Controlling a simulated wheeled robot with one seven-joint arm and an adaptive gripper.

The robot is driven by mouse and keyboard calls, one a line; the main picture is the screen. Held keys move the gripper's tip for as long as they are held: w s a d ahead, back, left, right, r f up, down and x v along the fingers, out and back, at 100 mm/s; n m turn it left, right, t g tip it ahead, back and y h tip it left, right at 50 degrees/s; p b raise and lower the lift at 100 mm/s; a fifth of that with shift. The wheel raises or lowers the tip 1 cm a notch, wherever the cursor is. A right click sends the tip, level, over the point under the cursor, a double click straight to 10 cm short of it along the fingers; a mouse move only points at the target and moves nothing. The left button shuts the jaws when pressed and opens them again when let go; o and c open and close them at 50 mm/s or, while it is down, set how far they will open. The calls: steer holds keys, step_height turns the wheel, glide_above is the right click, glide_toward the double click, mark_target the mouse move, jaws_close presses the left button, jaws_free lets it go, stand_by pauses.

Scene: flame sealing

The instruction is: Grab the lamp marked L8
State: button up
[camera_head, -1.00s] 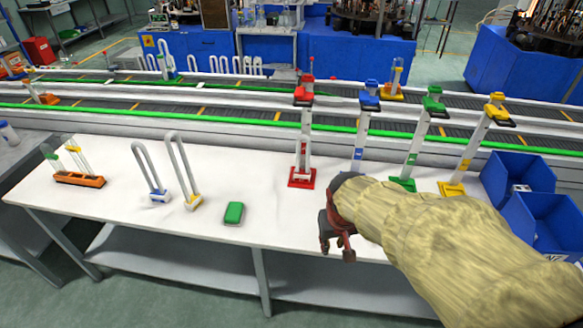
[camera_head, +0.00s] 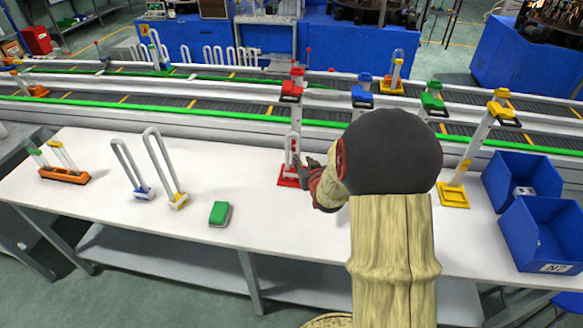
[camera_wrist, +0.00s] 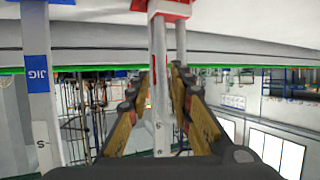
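No mark L8 is legible in either view. Two white U-shaped lamps, one with a blue base (camera_head: 141,192) and one with a yellow base (camera_head: 178,200), stand upright left on the table. A white U-shaped piece (camera_head: 291,148) stands at the red stand (camera_head: 289,181); I cannot tell whether it is a separate lamp. My gripper (camera_head: 306,166) is low beside the red stand, at its right. In the wrist view, my open fingers (camera_wrist: 160,85) lie either side of a white upright (camera_wrist: 159,60) below a red part, with small gaps visible. The fingertips are partly hidden.
Blue (camera_head: 362,97), green (camera_head: 433,104) and yellow (camera_head: 453,194) stands line the right, partly behind my arm. Blue bins (camera_head: 548,232) stand at the right edge. A green block (camera_head: 220,213) and an orange rack (camera_head: 62,176) lie left. A conveyor (camera_head: 210,108) runs behind.

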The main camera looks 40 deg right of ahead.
steer(key=b+x, duration=0.2)
steer(key=x, duration=0.4)
steer(key=shift+w+f, duration=0.2)
steer(key=shift+c, duration=0.9)
steer(key=c, duration=0.4)
